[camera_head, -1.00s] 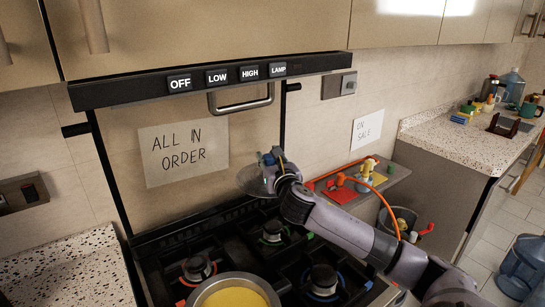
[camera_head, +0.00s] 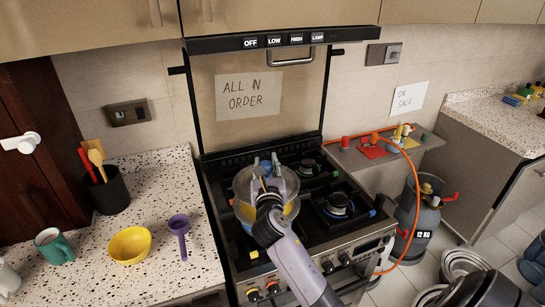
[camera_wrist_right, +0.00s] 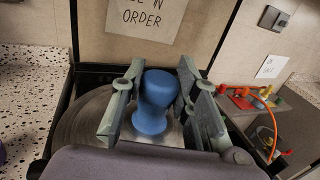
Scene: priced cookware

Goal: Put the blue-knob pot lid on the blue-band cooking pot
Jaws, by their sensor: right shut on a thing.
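My right gripper (camera_head: 266,172) is shut on the blue knob of the pot lid (camera_head: 243,182), a see-through lid with a metallic rim. In the right wrist view the blue knob (camera_wrist_right: 154,100) stands between the two grey fingers, and the lid (camera_wrist_right: 82,124) spreads out below. The cooking pot (camera_head: 236,213), with yellow contents, stands on the front left of the stove under the lid, partly hidden by my right arm. A little blue shows low on its side. I cannot tell whether the lid touches the rim. My left gripper is not in view.
The black stove (camera_head: 318,190) has other burners behind and right of the pot. The speckled counter (camera_head: 160,200) at left holds a yellow bowl (camera_head: 130,245), a purple ladle (camera_head: 180,228), a teal mug (camera_head: 54,246) and a utensil holder (camera_head: 110,190). A gas cylinder (camera_head: 425,215) stands at right.

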